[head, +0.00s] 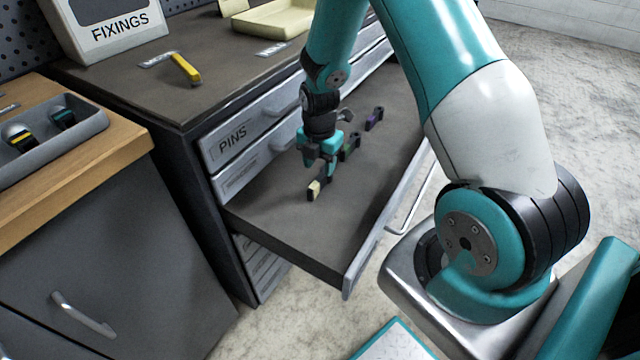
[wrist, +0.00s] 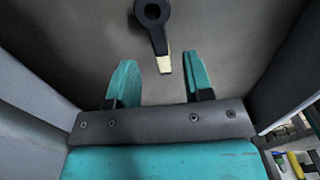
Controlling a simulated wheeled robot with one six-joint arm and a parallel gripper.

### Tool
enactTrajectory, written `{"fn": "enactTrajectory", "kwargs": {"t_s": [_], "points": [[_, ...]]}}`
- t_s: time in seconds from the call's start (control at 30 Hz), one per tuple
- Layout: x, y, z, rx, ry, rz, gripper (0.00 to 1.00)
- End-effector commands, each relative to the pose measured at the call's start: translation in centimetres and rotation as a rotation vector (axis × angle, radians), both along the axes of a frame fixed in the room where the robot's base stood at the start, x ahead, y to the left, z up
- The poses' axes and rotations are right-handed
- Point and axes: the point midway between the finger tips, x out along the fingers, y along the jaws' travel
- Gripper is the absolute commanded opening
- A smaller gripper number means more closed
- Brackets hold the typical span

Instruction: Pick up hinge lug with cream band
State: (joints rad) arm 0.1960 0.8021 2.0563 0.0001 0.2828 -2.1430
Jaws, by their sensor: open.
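The hinge lug with the cream band (head: 314,190) lies in the open drawer, nearest its front left part. In the wrist view the lug (wrist: 154,20) shows a dark ring at the top and a dark arm narrowing to a cream end. My gripper (head: 319,163) is over the lug in the head view and hides part of it. In the wrist view my gripper (wrist: 160,66) is open, with the cream end in line between its fingertips. Neither finger visibly touches it. I cannot tell the height gap.
A green-marked lug (head: 350,147) and a purple-marked lug (head: 374,119) lie farther back in the drawer (head: 270,222). Drawer walls stand on both sides in the wrist view. A yellow-handled item (head: 186,69) and a cream tray (head: 275,17) are on the cabinet top.

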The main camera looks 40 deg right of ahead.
Motion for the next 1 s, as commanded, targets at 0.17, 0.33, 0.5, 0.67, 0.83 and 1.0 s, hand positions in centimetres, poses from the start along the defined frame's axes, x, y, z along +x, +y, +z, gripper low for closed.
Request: {"fn": "enactTrajectory", "kwargs": {"t_s": [0.17, 0.33, 0.5, 0.67, 0.83, 1.0], "points": [[0.0, -0.1, -2.1, 0.001, 0.004, 0.000, 0.47], [0.1, -0.2, -4.6, 0.000, 0.002, 0.000, 0.47], [0.1, -0.2, -5.3, 0.000, 0.000, 0.000, 0.47], [0.1, -0.2, -5.2, 0.000, 0.000, 0.000, 0.47], [0.1, -0.2, -5.2, 0.000, 0.000, 0.000, 0.08], [0.2, -0.3, -5.2, 0.000, -0.001, 0.000, 0.00]]}}
